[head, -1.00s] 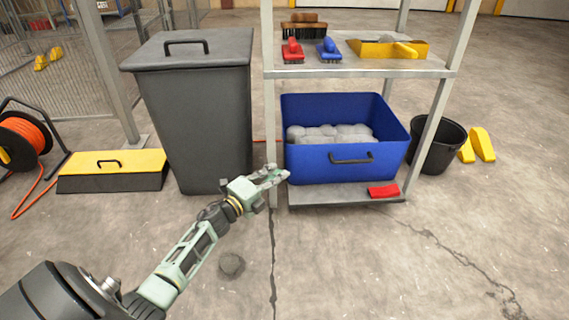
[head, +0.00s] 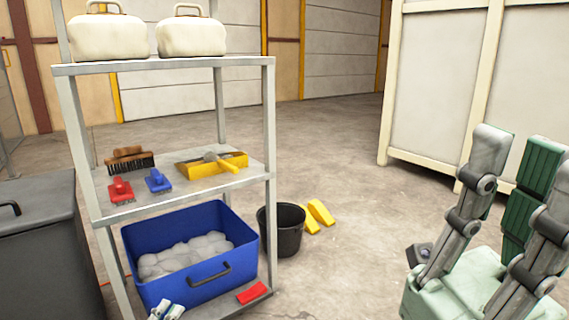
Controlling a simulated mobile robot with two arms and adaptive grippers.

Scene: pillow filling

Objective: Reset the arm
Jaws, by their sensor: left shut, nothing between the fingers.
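My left gripper (head: 166,312) shows only as its pale fingertips at the bottom edge, in front of the lower front of the blue bin (head: 207,284). It is shut and holds nothing; the rest of that arm is below the picture. At the right edge, large pale-green and dark-jointed parts of my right gripper (head: 500,215) stand upright close to the camera.
The metal shelf (head: 268,120) holds two cream cases (head: 108,38) (head: 191,37), brushes and a yellow dustpan (head: 200,168). Grey fill lies in the blue bin. A dark bucket (head: 282,228) and grey lidded bin (head: 35,240) flank the shelf.

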